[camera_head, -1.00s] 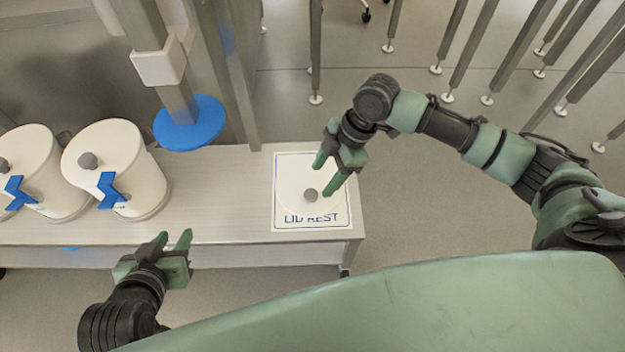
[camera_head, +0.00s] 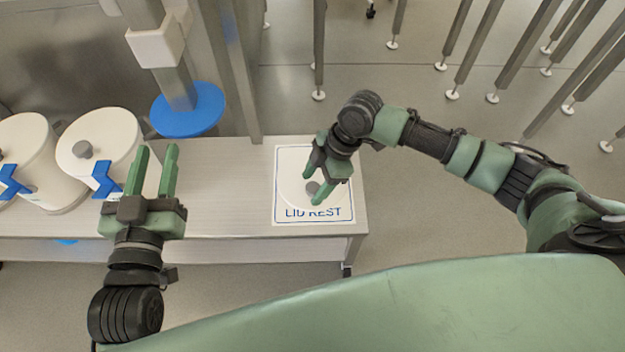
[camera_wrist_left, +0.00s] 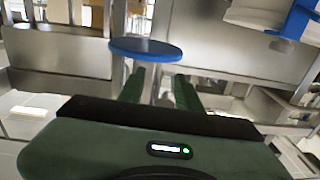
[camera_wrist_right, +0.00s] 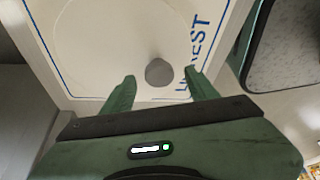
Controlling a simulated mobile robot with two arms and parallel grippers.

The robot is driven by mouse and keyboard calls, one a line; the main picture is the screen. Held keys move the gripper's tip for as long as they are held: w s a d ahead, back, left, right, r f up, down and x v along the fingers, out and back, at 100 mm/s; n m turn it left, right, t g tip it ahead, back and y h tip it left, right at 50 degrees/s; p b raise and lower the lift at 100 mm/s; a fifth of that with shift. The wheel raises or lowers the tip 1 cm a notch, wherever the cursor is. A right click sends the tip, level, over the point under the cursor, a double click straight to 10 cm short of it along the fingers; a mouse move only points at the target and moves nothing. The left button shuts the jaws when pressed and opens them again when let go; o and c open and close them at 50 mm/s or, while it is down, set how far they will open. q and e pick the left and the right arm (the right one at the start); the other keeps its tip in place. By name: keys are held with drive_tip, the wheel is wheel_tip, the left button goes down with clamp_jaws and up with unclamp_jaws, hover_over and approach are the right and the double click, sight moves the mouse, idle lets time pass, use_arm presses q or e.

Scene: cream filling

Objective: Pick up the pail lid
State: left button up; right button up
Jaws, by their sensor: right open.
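The pail lid (camera_head: 296,187) is a round white disc with a grey knob, lying on the white LID REST mat (camera_head: 284,214). My right gripper (camera_head: 313,188) is open right over the lid's knob and hides part of the lid. In the right wrist view the grey knob (camera_wrist_right: 158,72) shows between and just past the two open fingertips; I cannot tell whether they touch it. My left gripper (camera_head: 155,150) is open and empty, in front of the nearer pail (camera_head: 125,140), which has a grey knob and a blue bracket.
A second white pail (camera_head: 28,150) stands at the far left. A blue disc (camera_head: 187,112) on a metal column stands behind the bench (camera_head: 225,190). The bench top between the pails and mat is clear. Several metal legs (camera_head: 480,50) stand behind at the right.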

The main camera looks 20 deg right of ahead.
use_arm(q)
drive_tip(key=shift+r+h, duration=0.3)
drive_tip(key=shift+r, duration=0.1)
use_arm(e)
drive_tip(key=shift+a+f, duration=0.1)
drive_tip(key=shift+f, duration=0.05)
drive_tip(key=shift+c, duration=0.3)
clamp_jaws()
